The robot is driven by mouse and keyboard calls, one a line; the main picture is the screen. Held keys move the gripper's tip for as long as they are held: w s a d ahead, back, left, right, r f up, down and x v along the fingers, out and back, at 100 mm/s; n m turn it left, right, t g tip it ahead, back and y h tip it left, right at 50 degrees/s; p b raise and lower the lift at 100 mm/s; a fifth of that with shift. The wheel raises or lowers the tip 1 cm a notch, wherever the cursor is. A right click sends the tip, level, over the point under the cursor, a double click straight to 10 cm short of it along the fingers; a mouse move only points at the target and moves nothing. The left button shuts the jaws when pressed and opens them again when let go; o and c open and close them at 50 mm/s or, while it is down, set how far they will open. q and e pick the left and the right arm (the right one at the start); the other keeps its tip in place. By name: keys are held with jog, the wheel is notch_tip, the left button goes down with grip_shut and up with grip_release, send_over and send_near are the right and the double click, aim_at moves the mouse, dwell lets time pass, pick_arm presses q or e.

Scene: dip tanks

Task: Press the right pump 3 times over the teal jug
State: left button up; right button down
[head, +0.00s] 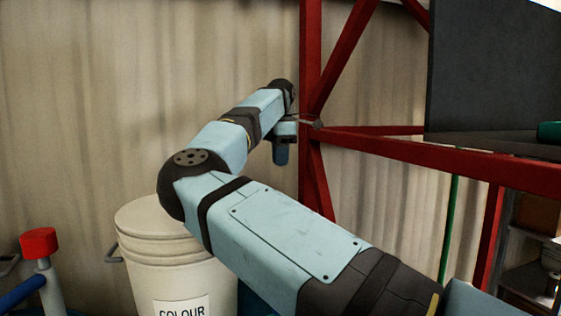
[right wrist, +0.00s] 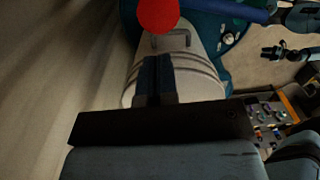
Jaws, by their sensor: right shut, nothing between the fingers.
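A pump with a red cap (head: 38,243) on a pale stem stands at the lower left of the head view. A round red top (right wrist: 158,12) shows at the upper edge of the right wrist view. I cannot tell whether this is the right pump. My right gripper (head: 281,155) points down, shut and empty, above and to the right of the white bucket in the picture. Its dark fingers show in the right wrist view (right wrist: 153,62), apart from the red top. I cannot make out the teal jug for certain. My left gripper is not clearly made out.
A white lidded bucket (head: 185,278) labelled COLOUR stands beside the pump, partly behind my right arm. A blue pipe (head: 20,294) runs at lower left. A red steel frame (head: 310,60) rises close to my right gripper. A large teal round thing (right wrist: 212,52) lies beyond the bucket.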

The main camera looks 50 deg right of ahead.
jog(key=r+n, duration=0.1)
jog(key=n, duration=0.5)
jog(key=r+n, duration=0.1)
jog(key=n, duration=0.5)
jog(key=r+n+b, duration=0.1)
jog(key=n, duration=0.5)
jog(key=shift+w+d+r, duration=0.1)
jog(key=shift+w, duration=0.1)
notch_tip(320, 180, down, 14)
jog(key=shift+p, duration=1)
